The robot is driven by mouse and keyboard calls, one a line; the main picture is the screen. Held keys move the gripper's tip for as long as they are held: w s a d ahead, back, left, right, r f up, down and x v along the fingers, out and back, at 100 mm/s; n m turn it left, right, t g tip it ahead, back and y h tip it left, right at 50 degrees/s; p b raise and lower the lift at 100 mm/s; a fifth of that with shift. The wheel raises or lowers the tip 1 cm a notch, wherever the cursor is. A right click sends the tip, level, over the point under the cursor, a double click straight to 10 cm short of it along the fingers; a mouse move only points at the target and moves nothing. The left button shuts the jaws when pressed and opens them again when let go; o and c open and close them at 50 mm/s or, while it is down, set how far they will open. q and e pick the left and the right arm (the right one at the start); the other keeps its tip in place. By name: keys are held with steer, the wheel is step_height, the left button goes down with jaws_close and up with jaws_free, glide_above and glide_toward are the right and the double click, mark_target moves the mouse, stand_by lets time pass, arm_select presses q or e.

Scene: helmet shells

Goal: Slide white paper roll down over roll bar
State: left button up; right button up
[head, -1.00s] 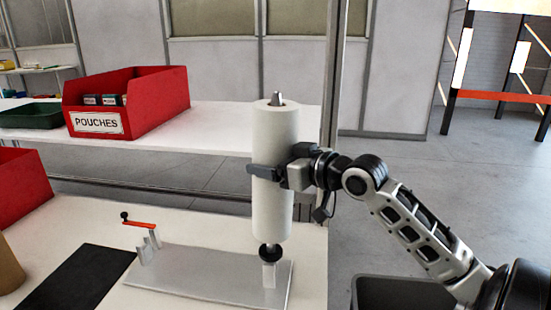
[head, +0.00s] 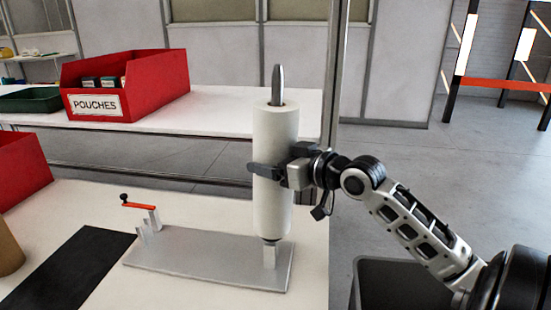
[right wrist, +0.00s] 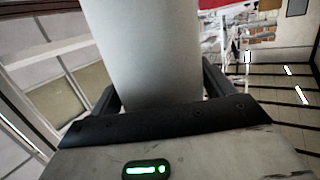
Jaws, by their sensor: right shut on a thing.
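The white paper roll (head: 272,210) is upright around the roll bar (head: 277,85), whose pointed metal tip sticks out of the top of the roll. The roll's lower end is just above the small post on the grey base plate (head: 200,258); whether it touches the stop there I cannot tell. My right gripper (head: 268,174) is shut on the roll at mid-height from the right side. In the right wrist view the roll (right wrist: 145,50) stands between the two fingers. My left gripper is not in view.
A red-handled lever (head: 140,207) stands at the plate's left end, beside a black mat (head: 70,270). A red bin marked POUCHES (head: 150,90) and a green tray (head: 30,100) are on the shelf behind. A brown cylinder (head: 8,250) is at the left edge.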

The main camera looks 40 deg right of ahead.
steer(key=shift+r, duration=0.15)
steer(key=o, duration=1.6)
steer(key=shift+f, duration=0.25)
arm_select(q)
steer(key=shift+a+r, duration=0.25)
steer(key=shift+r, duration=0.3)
arm_select(e)
steer(key=v, duration=1.6)
steer(key=shift+r, duration=0.1)
